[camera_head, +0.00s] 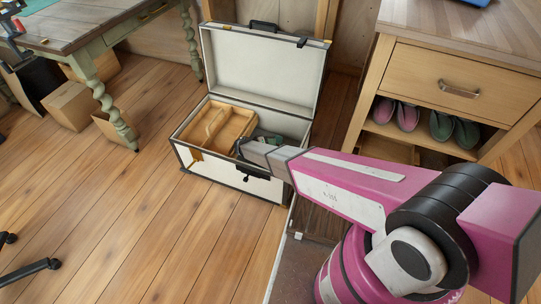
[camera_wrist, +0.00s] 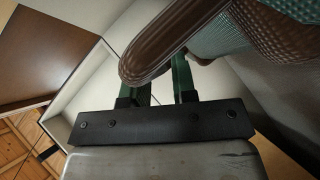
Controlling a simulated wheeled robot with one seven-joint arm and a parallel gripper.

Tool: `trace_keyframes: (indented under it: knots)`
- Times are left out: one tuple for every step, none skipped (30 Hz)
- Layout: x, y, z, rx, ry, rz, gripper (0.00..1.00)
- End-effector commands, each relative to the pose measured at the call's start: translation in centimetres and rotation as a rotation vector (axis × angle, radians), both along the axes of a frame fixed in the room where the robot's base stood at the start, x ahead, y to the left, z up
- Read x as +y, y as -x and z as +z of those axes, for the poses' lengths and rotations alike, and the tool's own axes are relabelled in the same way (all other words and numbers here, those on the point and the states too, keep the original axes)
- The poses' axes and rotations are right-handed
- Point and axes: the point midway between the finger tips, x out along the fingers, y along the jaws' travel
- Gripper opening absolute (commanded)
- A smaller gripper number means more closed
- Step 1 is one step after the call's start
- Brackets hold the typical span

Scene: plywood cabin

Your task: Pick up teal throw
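The teal throw (camera_wrist: 220,36) shows at the upper right of the wrist view as a folded, textured cloth with teal and brown parts. A brown ribbed fold (camera_wrist: 160,58) crosses in front of my fingertips. My gripper (camera_wrist: 163,75) has two dark green fingers with a clear gap between them, and it looks open. The fold hides the fingertips, so contact cannot be told. In the head view my gripper reaches down into an open white trunk (camera_head: 236,182), right of its wooden tray (camera_head: 222,122). A small dark teal patch (camera_head: 268,137) shows there beside my arm.
The trunk's lid (camera_head: 262,68) stands open behind, and its walls are close around my gripper. A drawer cabinet (camera_head: 430,75) with slippers (camera_head: 396,114) on its shelf stands at right. A green-legged table (camera_head: 90,20) is at left.

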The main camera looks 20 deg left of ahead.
Motion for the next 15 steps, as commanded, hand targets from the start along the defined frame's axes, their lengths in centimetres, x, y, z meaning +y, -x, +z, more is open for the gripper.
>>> trace_keyframes:
  knots:
    - [-0.27, -0.31, -0.18, 0.001, 0.0, -0.001, 0.25]
    - [-0.36, -0.4, -0.22, 0.0, 0.0, 0.0, 0.25]
    - [-0.4, -0.44, -0.23, 0.001, -0.001, 0.0, 0.25]
    - [-0.4, -0.44, -0.23, 0.001, -0.001, 0.0, 0.25]
    - [-0.4, -0.43, -0.23, 0.001, -0.001, 0.0, 0.25]
    - [-0.38, -0.41, -0.21, 0.001, -0.001, 0.0, 0.25]
    - [-0.38, -0.41, -0.21, 0.001, -0.001, 0.0, 0.25]
    - [-0.37, -0.41, -0.22, 0.001, -0.001, 0.0, 0.25]
    - [-0.37, -0.41, -0.22, 0.001, -0.001, 0.0, 0.16]
    - [-0.37, -0.39, -0.21, 0.001, -0.001, 0.0, 0.06]
    - [-0.37, -0.39, -0.21, 0.001, -0.001, 0.0, 0.0]
    - [-0.36, -0.39, -0.21, 0.001, -0.001, 0.0, 0.0]
    - [-0.36, -0.39, -0.2, 0.001, -0.001, 0.0, 0.0]
    - [-0.36, -0.39, -0.21, 0.001, -0.001, 0.0, 0.0]
    - [-0.36, -0.39, -0.21, 0.001, -0.001, 0.0, 0.0]
